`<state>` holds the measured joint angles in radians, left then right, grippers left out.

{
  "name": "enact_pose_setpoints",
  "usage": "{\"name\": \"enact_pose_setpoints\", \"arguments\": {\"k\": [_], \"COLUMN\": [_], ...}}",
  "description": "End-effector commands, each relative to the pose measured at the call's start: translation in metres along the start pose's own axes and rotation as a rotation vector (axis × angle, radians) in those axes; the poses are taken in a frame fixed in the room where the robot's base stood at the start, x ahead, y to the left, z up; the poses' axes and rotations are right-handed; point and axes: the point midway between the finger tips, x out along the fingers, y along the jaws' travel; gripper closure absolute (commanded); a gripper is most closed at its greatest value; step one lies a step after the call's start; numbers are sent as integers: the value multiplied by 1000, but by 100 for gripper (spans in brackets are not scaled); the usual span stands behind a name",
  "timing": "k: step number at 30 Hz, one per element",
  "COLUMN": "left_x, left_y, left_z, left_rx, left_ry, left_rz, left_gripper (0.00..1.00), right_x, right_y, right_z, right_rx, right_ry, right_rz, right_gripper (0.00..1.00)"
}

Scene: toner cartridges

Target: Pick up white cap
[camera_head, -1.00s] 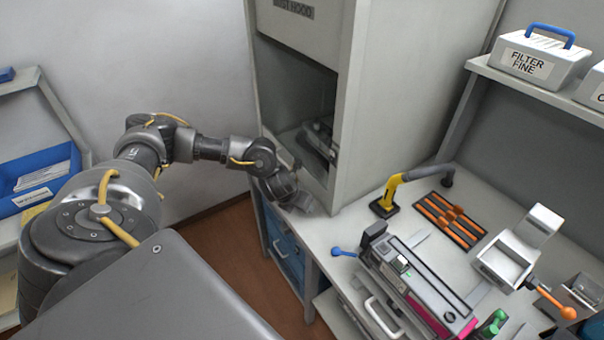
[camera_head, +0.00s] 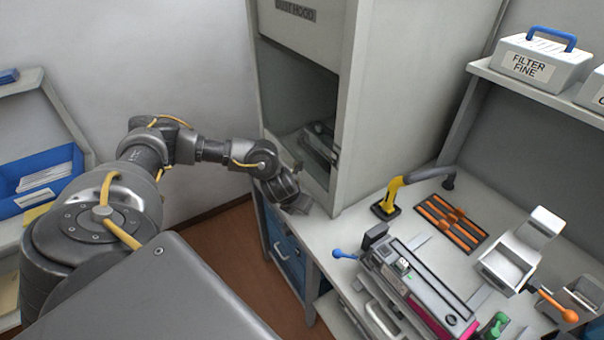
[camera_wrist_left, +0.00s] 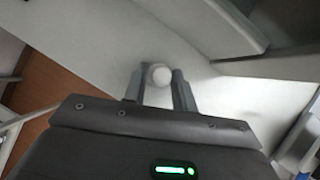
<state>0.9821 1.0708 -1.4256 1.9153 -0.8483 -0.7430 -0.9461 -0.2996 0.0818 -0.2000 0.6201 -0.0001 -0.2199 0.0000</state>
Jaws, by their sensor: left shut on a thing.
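The white cap (camera_wrist_left: 160,75) is a small round white piece between the two fingertips of my left gripper (camera_wrist_left: 159,88) in the left wrist view. The gripper is shut on it. In the head view my left gripper (camera_head: 298,204) is low at the front opening of the dust hood, over the near edge of the bench. The cap cannot be made out there. My right gripper is in neither current view.
The dust hood (camera_head: 400,100) stands close beside my left gripper, with a dark cartridge-like unit (camera_head: 320,142) inside. On the bench to the right are a cartridge (camera_head: 425,285), a yellow nozzle arm (camera_head: 390,195), an orange-slotted rack (camera_head: 450,222) and a grey metal fixture (camera_head: 510,262).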

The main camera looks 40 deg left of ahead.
Motion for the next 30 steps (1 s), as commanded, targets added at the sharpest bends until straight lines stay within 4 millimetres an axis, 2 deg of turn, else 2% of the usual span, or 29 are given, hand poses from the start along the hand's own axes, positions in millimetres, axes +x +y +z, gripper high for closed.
{"name": "enact_pose_setpoints", "arguments": {"k": [5, 8, 15, 18, 19, 21, 30], "left_x": [-10, -25, -105, -128, -140, -155, -177], "left_y": [-1, -1, -13, -19, -21, -24, -31], "left_z": [7, 16, 6, -13, -16, -25, -48], "left_rx": [1, 2, 8, 11, 12, 10, 3], "left_ry": [-3, -7, -7, -5, -2, -1, 0], "left_rz": [-2, -3, -7, -6, -4, -4, -1], "left_gripper": [94, 94, 94, 94, 94, 94, 94], "right_x": [4, 8, -10, -14, -26, -38, -68], "right_y": [1, 1, 1, 0, 0, 0, -2], "right_z": [0, 1, -1, -2, -2, -4, -6], "right_rx": [0, 0, 0, 0, 0, 1, 2], "right_ry": [0, 0, 1, 0, 0, 0, 0], "right_rz": [1, 1, 0, 0, 0, -1, -3], "right_gripper": [64, 64, 64, 64, 64, 64, 64]}}
